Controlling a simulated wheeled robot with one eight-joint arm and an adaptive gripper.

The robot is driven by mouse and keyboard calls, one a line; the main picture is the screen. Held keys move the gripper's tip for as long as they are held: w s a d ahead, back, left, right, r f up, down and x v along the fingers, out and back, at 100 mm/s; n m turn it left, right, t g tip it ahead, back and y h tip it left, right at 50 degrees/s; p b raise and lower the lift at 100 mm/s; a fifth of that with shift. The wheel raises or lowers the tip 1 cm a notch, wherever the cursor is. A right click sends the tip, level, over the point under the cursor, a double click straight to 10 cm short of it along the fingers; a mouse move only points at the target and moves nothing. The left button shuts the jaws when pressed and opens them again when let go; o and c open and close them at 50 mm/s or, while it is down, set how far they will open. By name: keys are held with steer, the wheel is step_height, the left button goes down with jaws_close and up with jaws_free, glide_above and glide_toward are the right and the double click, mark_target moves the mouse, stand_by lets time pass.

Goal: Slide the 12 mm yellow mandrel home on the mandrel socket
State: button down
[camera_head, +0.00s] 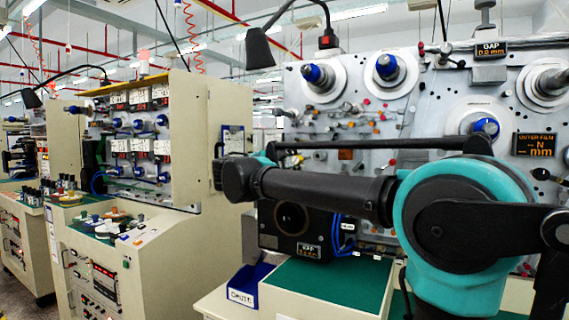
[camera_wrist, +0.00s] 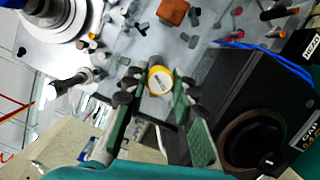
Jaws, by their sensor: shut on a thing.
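In the wrist view my gripper (camera_wrist: 156,88) is shut on the yellow mandrel (camera_wrist: 160,80), with a fingertip on either side. The mandrel is a short cylinder. Its round end with a yellow rim and a pale, marked face shows between the fingertips, in front of the grey machine panel. Most of its body is hidden or seen end-on. I cannot pick out the mandrel socket for sure among the small fittings on the panel, nor tell whether the mandrel touches anything. In the head view my arm crosses the panel, and the gripper and mandrel cannot be made out.
The grey panel (camera_head: 420,107) carries several blue-tipped spindles and small rollers. A black box (camera_head: 318,240) with a round opening stands below it, close right of my gripper in the wrist view (camera_wrist: 285,110). A blue bin (camera_head: 248,283) sits beside the green-topped bench (camera_head: 325,285).

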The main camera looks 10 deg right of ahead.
steer(key=shift+w, duration=0.1)
stand_by(0.3)
steer(key=shift+w+a+x, duration=0.15)
steer(key=shift+x, duration=0.75)
steer(key=shift+w+a+x, duration=0.15)
steer(key=shift+x, duration=0.75)
steer(key=shift+w+a+x, duration=0.1)
steer(key=shift+w+x, duration=0.1)
steer(key=shift+x, duration=0.7)
steer(key=shift+w+d+f, duration=0.1)
steer(key=shift+w+d, duration=0.4)
steer(key=shift+w, duration=0.3)
steer(key=shift+w+d, duration=0.55)
steer(key=shift+w, duration=0.2)
steer(key=shift+w+d+f, duration=0.1)
steer(key=shift+w+d, duration=0.4)
steer(key=shift+w, duration=0.3)
steer(key=c, duration=1.2)
jaws_free()
steer(key=shift+o, duration=0.2)
steer(key=r+v, duration=0.1)
steer(key=v, duration=1.1)
steer(key=shift+f, duration=0.4)
steer(key=shift+s+a, duration=0.1)
